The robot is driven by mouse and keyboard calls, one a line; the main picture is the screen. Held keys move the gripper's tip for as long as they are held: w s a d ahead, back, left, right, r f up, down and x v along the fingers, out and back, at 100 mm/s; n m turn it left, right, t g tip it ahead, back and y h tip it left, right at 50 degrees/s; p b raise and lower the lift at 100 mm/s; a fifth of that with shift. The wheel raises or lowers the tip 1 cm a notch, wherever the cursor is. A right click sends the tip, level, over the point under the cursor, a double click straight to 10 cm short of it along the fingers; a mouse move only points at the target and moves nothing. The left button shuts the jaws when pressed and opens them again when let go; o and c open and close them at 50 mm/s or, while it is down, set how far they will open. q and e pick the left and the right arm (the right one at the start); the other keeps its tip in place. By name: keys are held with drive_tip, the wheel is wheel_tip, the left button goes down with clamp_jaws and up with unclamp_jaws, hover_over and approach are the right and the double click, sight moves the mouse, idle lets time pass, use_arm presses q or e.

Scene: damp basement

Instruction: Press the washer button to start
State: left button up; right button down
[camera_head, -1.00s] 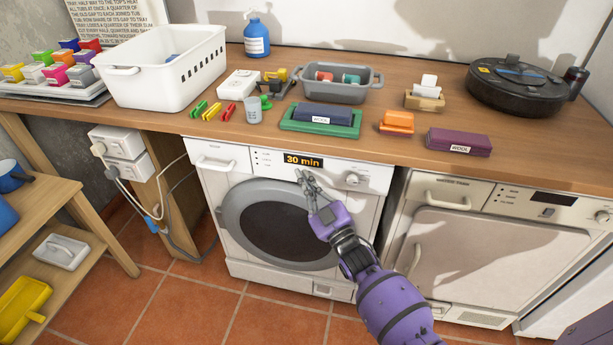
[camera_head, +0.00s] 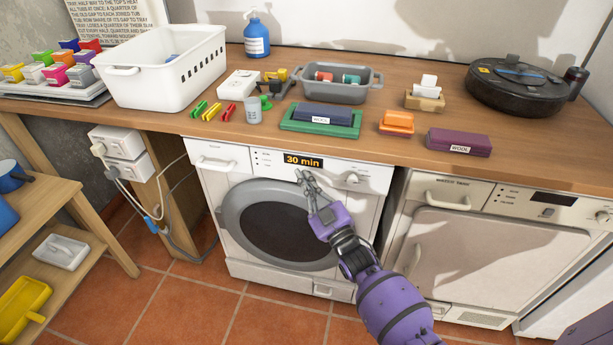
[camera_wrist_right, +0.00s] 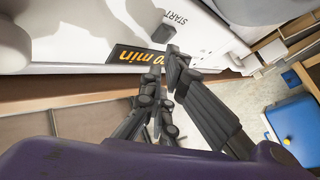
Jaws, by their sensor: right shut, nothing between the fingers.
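The white washer (camera_head: 212,185) stands under the counter. Its round door (camera_head: 235,215) is closed, and its lit display (camera_head: 303,160) reads "30 min". My right gripper (camera_head: 299,173) is shut and empty, its fingertips just below the display at the front panel. In the right wrist view, the fingertips (camera_wrist_right: 167,58) are beside the display (camera_wrist_right: 142,56), near a START label (camera_wrist_right: 178,18). A small grey block by that label looks like the button, partly behind the fingers. I cannot tell whether the fingertips touch it. My left gripper is out of view.
A knob (camera_head: 352,179) sits right of the display. A second machine (camera_head: 480,245) stands right of the washer. The wooden counter (camera_head: 400,75) above carries a white basket (camera_head: 150,85), a grey bin (camera_head: 340,92) and boxes. A wooden shelf (camera_head: 90,255) stands at the left.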

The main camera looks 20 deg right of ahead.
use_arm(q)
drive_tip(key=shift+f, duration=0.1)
use_arm(e)
drive_tip(key=shift+w+d, duration=0.1)
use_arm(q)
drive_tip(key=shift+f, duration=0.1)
use_arm(e)
drive_tip(key=shift+w+d, duration=0.15)
drive_tip(key=shift+w, duration=0.1)
idle(0.4)
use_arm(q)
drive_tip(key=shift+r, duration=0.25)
use_arm(e)
drive_tip(key=shift+s+a, duration=0.25)
drive_tip(key=shift+s, duration=0.1)
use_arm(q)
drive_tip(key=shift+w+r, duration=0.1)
use_arm(e)
drive_tip(key=shift+s+a, duration=0.1)
